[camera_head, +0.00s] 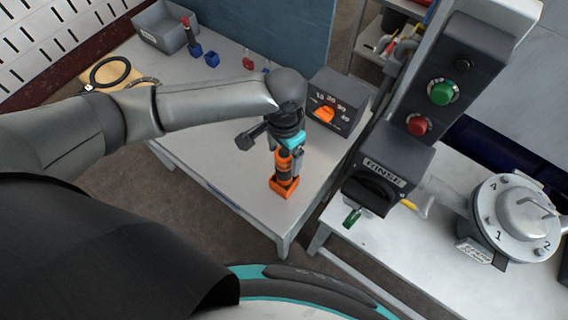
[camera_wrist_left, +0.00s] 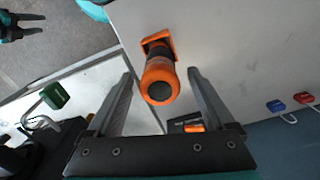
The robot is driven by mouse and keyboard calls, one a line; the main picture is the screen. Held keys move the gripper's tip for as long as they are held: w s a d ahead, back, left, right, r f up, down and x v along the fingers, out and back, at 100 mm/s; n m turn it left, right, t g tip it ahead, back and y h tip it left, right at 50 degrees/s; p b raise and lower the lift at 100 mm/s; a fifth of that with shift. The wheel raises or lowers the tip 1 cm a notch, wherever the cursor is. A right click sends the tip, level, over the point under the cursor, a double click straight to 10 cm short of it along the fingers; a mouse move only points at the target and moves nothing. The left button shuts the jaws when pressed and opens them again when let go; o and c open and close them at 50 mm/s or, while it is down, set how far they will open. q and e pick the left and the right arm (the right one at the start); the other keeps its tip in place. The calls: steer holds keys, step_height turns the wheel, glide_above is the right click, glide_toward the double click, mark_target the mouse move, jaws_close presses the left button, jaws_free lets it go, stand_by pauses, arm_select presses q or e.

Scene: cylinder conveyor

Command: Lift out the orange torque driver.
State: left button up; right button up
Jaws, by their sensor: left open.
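The orange torque driver (camera_head: 284,160) stands upright in an orange holder (camera_head: 284,189) on the near part of the grey table. In the left wrist view the driver (camera_wrist_left: 160,80) is seen from its dark-capped end, with the holder (camera_wrist_left: 157,41) behind it. My left gripper (camera_head: 283,145) is open above the driver. In the left wrist view its two fingers (camera_wrist_left: 162,76) stand on either side of the driver, with a gap at each side. A dark two-pronged gripper, seemingly my right one (camera_wrist_left: 38,25), shows small at the upper left with its prongs apart.
A dark box with an orange knob (camera_head: 324,113) stands close behind the driver. A control post with a RINSE dial (camera_head: 378,180) rises to the right. Blue and red hooks (camera_head: 211,58) and a grey bin (camera_head: 165,28) are farther back. The table's front left is clear.

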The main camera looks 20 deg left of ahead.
arm_select(q)
step_height(320, 180, down, 6)
stand_by(0.4)
jaws_close()
stand_by(0.6)
stand_by(0.9)
